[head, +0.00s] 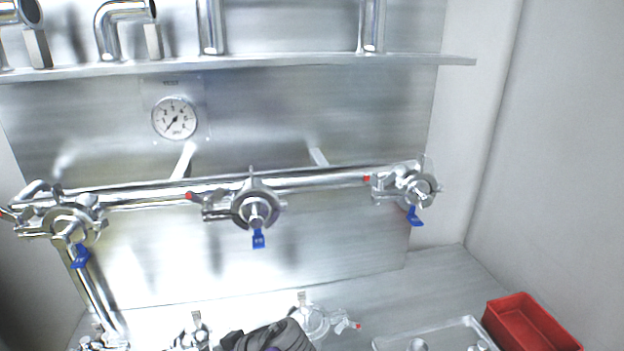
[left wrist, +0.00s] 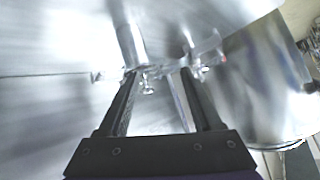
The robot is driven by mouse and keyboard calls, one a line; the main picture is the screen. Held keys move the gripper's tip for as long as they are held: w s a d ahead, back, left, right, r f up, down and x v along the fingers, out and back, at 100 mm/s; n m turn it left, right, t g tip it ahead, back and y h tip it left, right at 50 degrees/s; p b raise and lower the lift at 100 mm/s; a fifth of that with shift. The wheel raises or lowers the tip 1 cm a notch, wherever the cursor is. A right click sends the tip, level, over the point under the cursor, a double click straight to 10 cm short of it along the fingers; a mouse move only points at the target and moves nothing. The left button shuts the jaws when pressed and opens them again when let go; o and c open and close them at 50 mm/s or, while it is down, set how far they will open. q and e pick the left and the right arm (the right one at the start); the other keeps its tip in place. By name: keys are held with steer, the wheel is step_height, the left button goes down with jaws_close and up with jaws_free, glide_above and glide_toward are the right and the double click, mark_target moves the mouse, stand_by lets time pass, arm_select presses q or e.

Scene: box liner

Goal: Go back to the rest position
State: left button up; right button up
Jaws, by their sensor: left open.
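My left gripper (left wrist: 158,74) is open in the left wrist view, its two dark fingers apart. Shiny metal fittings (left wrist: 148,86) show between and beyond the fingertips; I see nothing clamped. In the head view a dark grey part with a touch of purple, apparently of my left arm, shows at the bottom edge; its fingers are not visible there. My right gripper is in neither view.
A steel pipe (head: 320,178) with clamped valves (head: 257,205) and blue tags crosses the steel panel below a gauge (head: 175,118). Bare bench (head: 440,285) lies behind the tray.

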arm_select(q)
steer(key=s+d+f+m+h, duration=0.1)
steer(key=s+f+m+h, duration=0.1)
steer(key=s+m+h, duration=0.1)
steer(key=s+f+m+t+h, duration=0.1)
steer(key=s+f+m+h, duration=0.1)
steer(key=s, duration=0.4)
steer(key=s+d+f+m+h, duration=0.1)
steer(key=s+f+m+h, duration=0.2)
steer(key=s+m+h, duration=0.1)
steer(key=shift+s+d+m+t+p, duration=0.3)
steer(key=shift+s+m+p, duration=0.05)
steer(key=shift+m+p, duration=0.05)
steer(key=shift+s+d+f+m+t+h, duration=0.15)
steer(key=shift+s+d+m+t+h, duration=0.15)
steer(key=shift+s+d+m+h, duration=0.15)
steer(key=shift+w, duration=0.1)
